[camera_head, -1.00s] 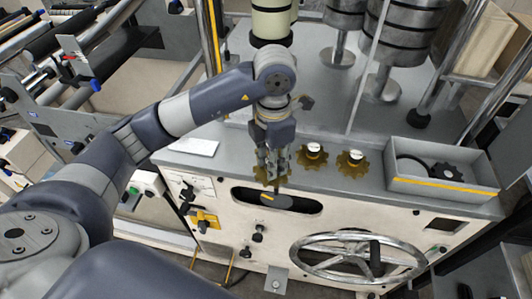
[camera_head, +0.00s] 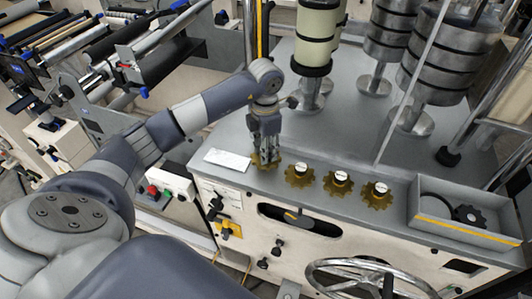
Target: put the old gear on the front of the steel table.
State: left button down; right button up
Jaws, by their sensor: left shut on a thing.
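My left gripper (camera_head: 265,145) is shut on a brass-coloured toothed gear (camera_head: 264,161), apparently the old gear. The gear is right at or just above the front of the steel table (camera_head: 232,138); I cannot tell if it touches. The fingers hide its upper middle. Three similar brass gears with pale tops, a left one (camera_head: 299,175), a middle one (camera_head: 338,184) and a right one (camera_head: 376,195), stand in a row to the right of the gripper. My right gripper is not in view.
A white card (camera_head: 227,160) lies left of the gripper. A grey tray (camera_head: 463,233) with dark parts stands at the right. A cream cylinder (camera_head: 315,35) and stacked steel weights (camera_head: 437,55) stand behind. The front panel has a slot (camera_head: 300,219) and a handwheel (camera_head: 375,268).

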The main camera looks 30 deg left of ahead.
pick_arm(q)
notch_tip(320, 180, down, 2)
jog(key=shift+d+f+p, duration=0.1)
jog(key=shift+p, duration=0.55)
jog(key=shift+f, duration=0.4)
jog(key=shift+f, duration=0.15)
jog(key=c, duration=1.5)
grip_release()
jog(key=shift+o, duration=1.3)
jog(key=shift+s, duration=0.1)
